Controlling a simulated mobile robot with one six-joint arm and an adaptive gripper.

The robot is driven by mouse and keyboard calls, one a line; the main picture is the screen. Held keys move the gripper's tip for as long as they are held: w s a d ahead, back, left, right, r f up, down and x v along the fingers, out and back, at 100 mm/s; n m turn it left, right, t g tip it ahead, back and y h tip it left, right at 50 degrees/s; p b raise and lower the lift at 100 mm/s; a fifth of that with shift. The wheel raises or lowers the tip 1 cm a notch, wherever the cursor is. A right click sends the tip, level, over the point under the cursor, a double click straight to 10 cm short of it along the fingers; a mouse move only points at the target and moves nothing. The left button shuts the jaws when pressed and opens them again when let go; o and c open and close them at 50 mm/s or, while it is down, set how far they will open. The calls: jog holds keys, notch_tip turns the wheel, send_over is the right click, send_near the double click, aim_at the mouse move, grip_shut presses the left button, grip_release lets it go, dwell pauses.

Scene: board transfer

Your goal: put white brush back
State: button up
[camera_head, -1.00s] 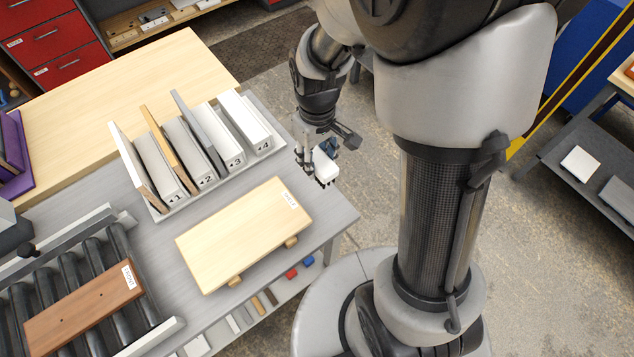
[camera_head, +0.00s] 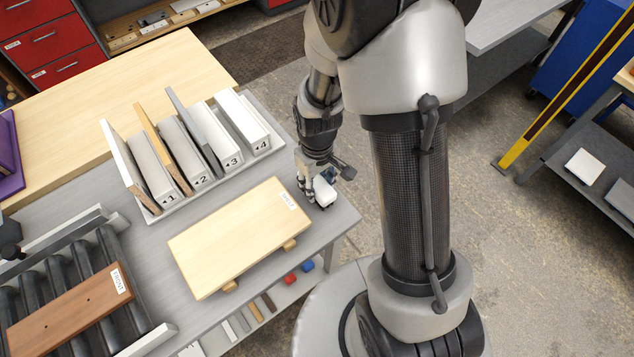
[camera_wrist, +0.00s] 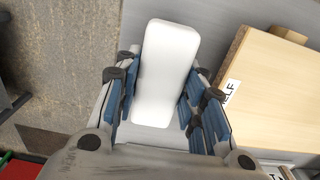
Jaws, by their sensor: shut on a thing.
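The white brush shows as a smooth white block (camera_head: 325,192) at the right end of the grey table (camera_head: 335,222). My gripper (camera_head: 315,190) points down and is shut on it. In the wrist view the white block (camera_wrist: 168,55) stands between the blue-padded fingers of my gripper (camera_wrist: 158,105), which lie along its two sides. Its underside is hidden, and I cannot tell whether it touches the table.
A pale board labelled SHELF (camera_head: 240,235) lies on supports left of my gripper. A numbered rack (camera_head: 175,212) holds several upright boards behind it. A brown board (camera_head: 70,308) rests on rollers at left. Small coloured blocks, including a red one (camera_head: 290,279), lie below the tabletop.

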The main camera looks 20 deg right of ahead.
jog(key=shift+f, duration=0.1)
jog(key=shift+f, duration=0.15)
jog(key=o, duration=0.9)
notch_tip(320, 180, up, 13)
jog(key=p, duration=0.4)
notch_tip(320, 180, up, 12)
jog(key=m+t, duration=0.2)
send_over(317, 182)
jog(key=s, duration=0.6)
jog(key=s+r+t, duration=0.1)
jog(key=s+r, duration=0.1)
jog(key=s, duration=0.1)
jog(key=s+r+m, duration=0.1)
jog(key=s+r, duration=0.1)
jog(key=s, duration=0.1)
jog(key=s+r+t, duration=0.1)
jog(key=s+r, duration=0.1)
jog(key=s, duration=0.1)
jog(key=shift+r+m+t, duration=0.1)
jog(key=shift+m+t, duration=0.2)
